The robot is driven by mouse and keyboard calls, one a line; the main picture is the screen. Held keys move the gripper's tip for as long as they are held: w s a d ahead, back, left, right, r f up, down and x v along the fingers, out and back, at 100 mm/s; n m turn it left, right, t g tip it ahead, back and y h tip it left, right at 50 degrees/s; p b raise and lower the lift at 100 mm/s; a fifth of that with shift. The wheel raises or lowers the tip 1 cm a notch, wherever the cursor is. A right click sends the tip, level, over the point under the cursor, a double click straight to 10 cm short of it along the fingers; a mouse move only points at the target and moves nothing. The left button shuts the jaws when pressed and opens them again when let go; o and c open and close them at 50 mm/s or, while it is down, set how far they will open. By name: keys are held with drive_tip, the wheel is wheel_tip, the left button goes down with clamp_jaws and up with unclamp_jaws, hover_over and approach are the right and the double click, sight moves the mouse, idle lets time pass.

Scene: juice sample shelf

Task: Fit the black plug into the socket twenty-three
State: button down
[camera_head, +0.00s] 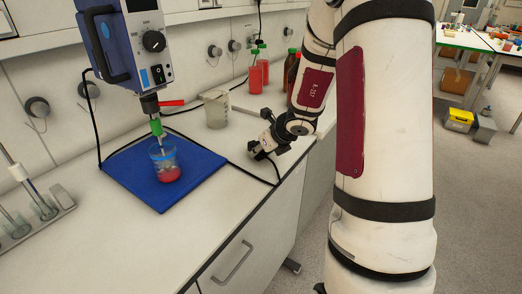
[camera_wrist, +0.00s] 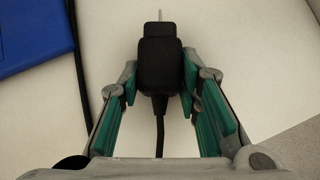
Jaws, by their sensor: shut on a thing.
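The black plug (camera_wrist: 160,62) sits between the green-padded fingers of my gripper (camera_wrist: 160,88) in the wrist view. Its metal pin points away from my gripper and its cable runs back between the fingers. In the head view my gripper (camera_head: 258,152) is low over the counter near its front edge, right of the blue mat. The plug is too small there to make out clearly. Several round grey fittings, such as one (camera_head: 214,50), line the back wall. I read no number twenty-three, so I cannot tell which, if any, is that socket.
A blue stirrer (camera_head: 125,45) stands over a beaker of red liquid (camera_head: 167,172) on the blue mat (camera_head: 205,165). A measuring jug (camera_head: 216,110) and red bottles (camera_head: 255,77) stand behind. A tube rack (camera_head: 40,215) is at left. The front counter is clear.

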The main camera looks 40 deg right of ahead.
sight(254, 142)
drive_tip(key=shift+r+p, duration=2.55)
drive_tip(key=shift+f, duration=0.1)
